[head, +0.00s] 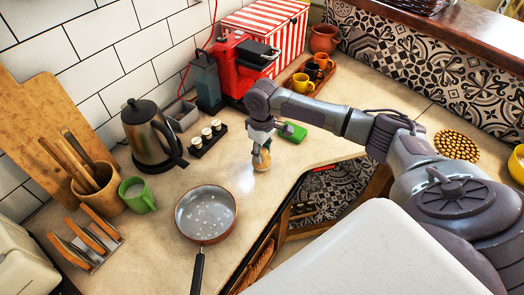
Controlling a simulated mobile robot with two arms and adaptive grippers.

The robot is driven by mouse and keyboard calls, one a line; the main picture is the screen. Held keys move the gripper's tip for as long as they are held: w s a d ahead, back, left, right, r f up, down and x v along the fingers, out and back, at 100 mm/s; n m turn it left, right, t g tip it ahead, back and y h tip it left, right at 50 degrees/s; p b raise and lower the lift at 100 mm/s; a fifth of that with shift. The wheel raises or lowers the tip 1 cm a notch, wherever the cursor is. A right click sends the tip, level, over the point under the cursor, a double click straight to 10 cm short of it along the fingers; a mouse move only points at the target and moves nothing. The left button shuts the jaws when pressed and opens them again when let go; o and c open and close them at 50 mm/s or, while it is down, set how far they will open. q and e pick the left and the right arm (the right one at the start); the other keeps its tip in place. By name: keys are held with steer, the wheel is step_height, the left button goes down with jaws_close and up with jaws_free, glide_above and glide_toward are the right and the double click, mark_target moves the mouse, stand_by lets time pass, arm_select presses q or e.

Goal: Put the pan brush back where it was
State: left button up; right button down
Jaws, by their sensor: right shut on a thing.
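My right gripper (261,144) points down over the counter and is shut on the pan brush (262,161). The brush is small and tan, with its lower end at or just above the counter. I cannot tell if it touches. My fingers hide its upper part. My left gripper is not in view.
A kettle (146,130), a green mug (137,195), a utensil pot (98,188) and a rack of small jars (208,137) stand left. A red coffee machine (240,65) and a tray with cups (303,83) are behind. The counter (226,162) left of the brush is clear.

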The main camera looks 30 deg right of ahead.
mark_target(262, 150)
steer(key=shift+f, duration=0.5)
steer(key=c, duration=0.7)
jaws_free()
steer(key=shift+f, duration=0.1)
step_height(262, 150, up, 12)
steer(key=shift+r+b, duration=0.15)
steer(key=shift+b, duration=1.05)
